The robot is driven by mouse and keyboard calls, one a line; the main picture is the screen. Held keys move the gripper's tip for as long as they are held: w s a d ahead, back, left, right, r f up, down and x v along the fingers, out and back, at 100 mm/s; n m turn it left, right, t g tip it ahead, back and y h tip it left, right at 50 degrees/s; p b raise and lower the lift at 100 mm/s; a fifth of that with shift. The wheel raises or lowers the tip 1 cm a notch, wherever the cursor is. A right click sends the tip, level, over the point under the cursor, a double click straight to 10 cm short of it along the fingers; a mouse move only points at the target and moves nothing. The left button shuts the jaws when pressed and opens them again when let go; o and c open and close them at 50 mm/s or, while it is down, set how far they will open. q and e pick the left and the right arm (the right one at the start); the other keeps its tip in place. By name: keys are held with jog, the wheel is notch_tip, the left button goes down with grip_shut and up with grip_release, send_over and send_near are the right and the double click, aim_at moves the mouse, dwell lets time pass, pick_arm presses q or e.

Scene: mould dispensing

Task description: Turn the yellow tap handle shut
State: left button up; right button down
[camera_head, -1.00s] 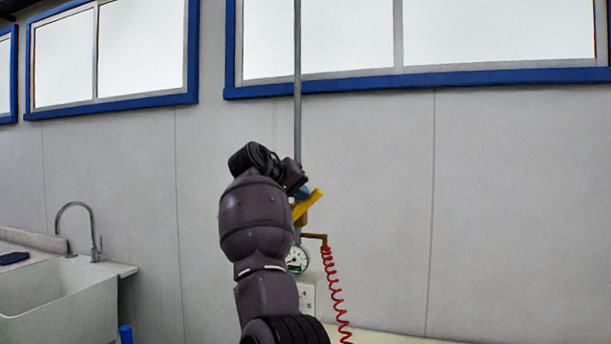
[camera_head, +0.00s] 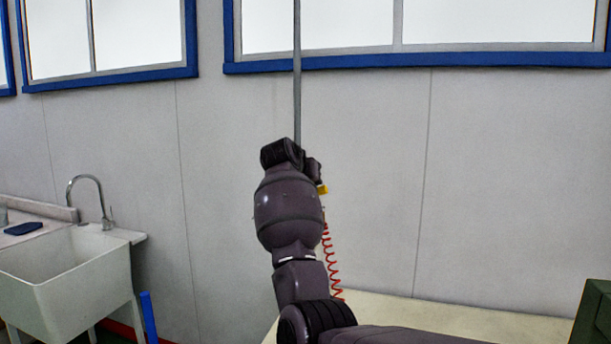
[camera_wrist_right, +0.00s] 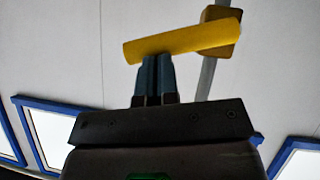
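The yellow tap handle (camera_wrist_right: 180,40) crosses the upper part of the right wrist view as a slightly tilted bar. Its right end joins a yellow-brown block on the grey pipe. In the head view only a small yellow piece (camera_head: 322,189) shows beside my right wrist; the arm hides the rest. My right gripper (camera_wrist_right: 155,62) has its two blue-grey fingers close together, with their tips at the handle's lower edge near its left half. The handle lies across the tips, not visibly between them. Whether they touch is hard to tell. My left gripper is not in view.
The grey vertical pipe (camera_head: 297,80) runs up the wall behind my arm. A red coiled hose (camera_head: 331,265) hangs beside the arm. A white sink (camera_head: 70,285) stands at left, a pale tabletop (camera_head: 450,318) below right, and a dark green object (camera_head: 595,312) at the right edge.

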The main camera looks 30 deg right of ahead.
pick_arm(q)
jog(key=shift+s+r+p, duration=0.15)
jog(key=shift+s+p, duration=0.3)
jog(key=shift+p, duration=0.15)
pick_arm(e)
jog(key=shift+s+d+f+m+t+y, duration=0.15)
jog(key=shift+s+d+f+m+y, duration=0.1)
jog(key=shift+f, duration=0.25)
jog(key=shift+s+d+f+m+t+y, duration=0.15)
jog(key=shift+f+m+y, duration=0.1)
jog(key=shift+f, duration=0.3)
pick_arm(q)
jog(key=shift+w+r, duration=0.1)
